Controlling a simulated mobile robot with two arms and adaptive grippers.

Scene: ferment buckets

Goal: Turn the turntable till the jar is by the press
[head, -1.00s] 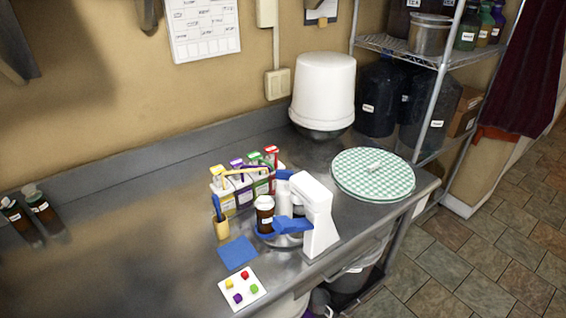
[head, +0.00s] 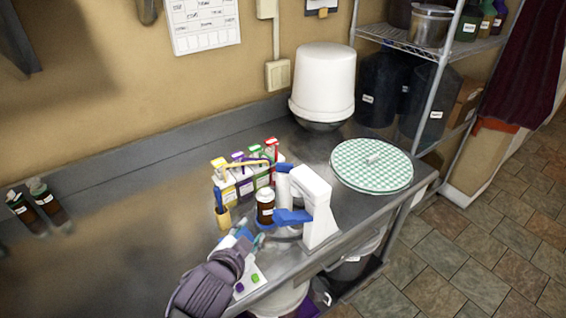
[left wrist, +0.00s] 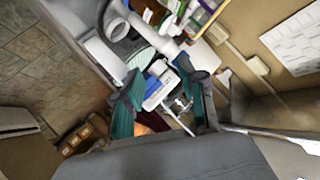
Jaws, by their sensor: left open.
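The brown jar (head: 265,209) with a white lid stands upright beside the white press (head: 316,208), just left of its blue part (head: 291,216). A grey round disc (head: 286,236), which looks like the turntable, shows as a thin strip under them and is mostly hidden. My left gripper (head: 251,240) is open and empty, with its teal fingertips just in front of the jar and the disc; I cannot tell whether they touch the disc. Its spread fingers also show in the left wrist view (left wrist: 160,98). My right gripper is not in view.
Several cartons with coloured tops (head: 245,174) stand behind the jar, and a yellow cup (head: 223,217) stands left of it. A white card (head: 250,283) lies partly under my left arm. A green checked round cover (head: 371,165) lies right of the press. The left counter is mostly clear.

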